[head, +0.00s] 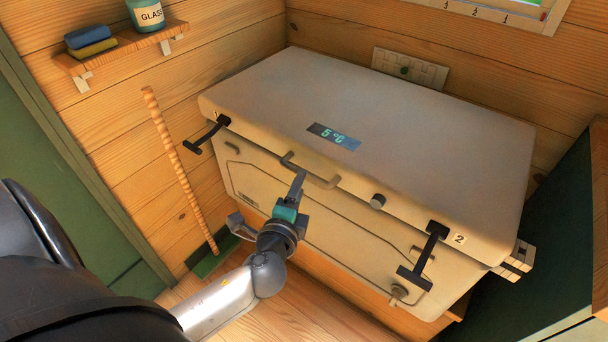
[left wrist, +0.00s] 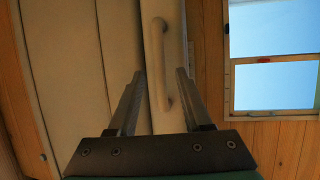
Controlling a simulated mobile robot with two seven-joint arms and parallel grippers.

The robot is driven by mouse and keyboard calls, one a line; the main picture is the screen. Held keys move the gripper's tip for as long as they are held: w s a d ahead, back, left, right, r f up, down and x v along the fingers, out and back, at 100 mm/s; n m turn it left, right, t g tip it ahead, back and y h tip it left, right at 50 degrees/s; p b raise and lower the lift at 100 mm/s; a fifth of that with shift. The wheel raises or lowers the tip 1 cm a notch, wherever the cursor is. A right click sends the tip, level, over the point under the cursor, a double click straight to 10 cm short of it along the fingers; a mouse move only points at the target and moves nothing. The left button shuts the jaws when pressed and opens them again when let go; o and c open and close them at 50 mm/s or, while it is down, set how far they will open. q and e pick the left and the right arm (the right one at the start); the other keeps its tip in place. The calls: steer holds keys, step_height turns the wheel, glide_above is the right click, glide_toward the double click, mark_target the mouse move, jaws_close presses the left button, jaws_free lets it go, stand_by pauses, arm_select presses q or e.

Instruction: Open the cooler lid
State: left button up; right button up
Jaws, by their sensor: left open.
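The cream cooler (head: 400,115) stands against the wooden wall with its lid (head: 270,95) down. The lid has a small display reading 5 °C and a pale bar handle (head: 325,181) on its front edge. The handle also shows in the left wrist view (left wrist: 154,50). Two dark latches, one at the left (head: 207,134) and one at the right (head: 424,256), stick out from the front of the lid. My left gripper (head: 298,188) is open in front of the handle. In the left wrist view its fingers (left wrist: 158,75) are apart, with the handle's lower part between them. Contact cannot be told.
A wall shelf (head: 120,52) with a jar and folded cloths is at the upper left. A rope-like pole (head: 180,165) hangs or stands left of the cooler. A dark green cabinet (head: 560,220) is close on the right. A window (head: 515,12) is above.

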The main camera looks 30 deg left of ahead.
arm_select(q)
steer(key=x, duration=0.4)
steer(key=shift+w+f, duration=0.1)
steer(key=shift+w, duration=0.1)
steer(key=shift+w+a+b, duration=0.2)
steer(key=shift+w+b, duration=0.1)
arm_select(e)
steer(key=shift+w+f, duration=0.3)
steer(key=shift+w, duration=0.6)
arm_select(q)
jaws_close()
arm_select(e)
steer(key=shift+s+d, duration=0.15)
steer(key=shift+s, duration=0.15)
